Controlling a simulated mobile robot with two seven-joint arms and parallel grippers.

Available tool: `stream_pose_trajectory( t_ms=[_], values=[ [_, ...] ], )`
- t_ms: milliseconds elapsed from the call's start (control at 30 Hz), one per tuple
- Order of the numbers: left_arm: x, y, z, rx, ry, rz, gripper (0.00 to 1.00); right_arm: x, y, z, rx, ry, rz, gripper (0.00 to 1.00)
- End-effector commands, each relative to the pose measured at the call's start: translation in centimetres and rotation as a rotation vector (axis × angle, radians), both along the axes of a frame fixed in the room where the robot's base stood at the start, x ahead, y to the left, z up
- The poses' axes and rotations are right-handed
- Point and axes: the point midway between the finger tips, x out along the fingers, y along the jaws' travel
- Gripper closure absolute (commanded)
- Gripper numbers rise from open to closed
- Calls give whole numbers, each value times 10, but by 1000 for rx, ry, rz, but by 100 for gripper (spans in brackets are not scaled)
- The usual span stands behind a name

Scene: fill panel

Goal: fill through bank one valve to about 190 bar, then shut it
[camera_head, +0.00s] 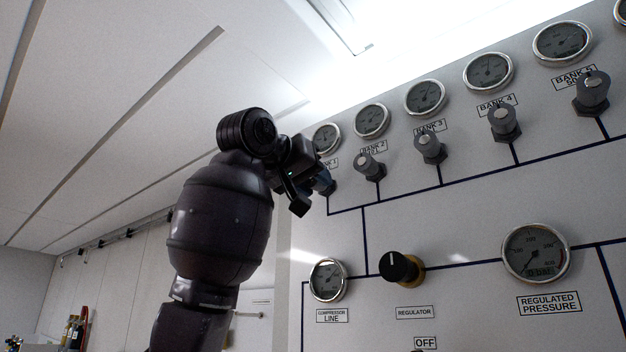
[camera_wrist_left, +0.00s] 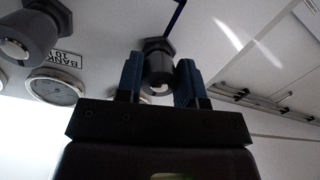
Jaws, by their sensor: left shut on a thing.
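The bank one valve (camera_head: 331,188) is the leftmost knob in the upper row of the panel, mostly hidden behind my left gripper (camera_head: 318,184). In the left wrist view the grey knob (camera_wrist_left: 158,66) sits between the two blue finger pads of my left gripper (camera_wrist_left: 159,80), which is shut on it. The bank one gauge (camera_head: 326,138) is above it, its reading too small to make out. The regulated pressure gauge (camera_head: 536,254) is at the lower right, its needle pointing to the lower left, near the low end. My right gripper is not in view.
The bank two valve (camera_head: 370,167) is close on the right, with more bank valves and gauges beyond. Below are the compressor line gauge (camera_head: 328,280) and the black regulator knob (camera_head: 401,267), its white mark pointing up. Left of the panel is open room.

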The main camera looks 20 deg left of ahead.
Motion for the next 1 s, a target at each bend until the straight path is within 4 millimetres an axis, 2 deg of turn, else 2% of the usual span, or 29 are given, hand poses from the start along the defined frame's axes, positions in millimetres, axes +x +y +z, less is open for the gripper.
stream_pose_trajectory(
  t_ms=[300,333,467,767,867,1000],
  values=[
    [1,0,-2,3,3,0,89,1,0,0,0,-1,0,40],
    [1,0,-2,3,4,1,61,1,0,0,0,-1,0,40],
    [0,0,-1,3,2,0,41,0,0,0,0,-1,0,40],
    [-1,0,0,1,0,1,40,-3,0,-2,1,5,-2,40],
    [-7,2,0,1,-1,0,40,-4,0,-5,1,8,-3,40],
    [-25,8,0,0,-4,2,40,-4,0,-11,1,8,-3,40]
  ],
)
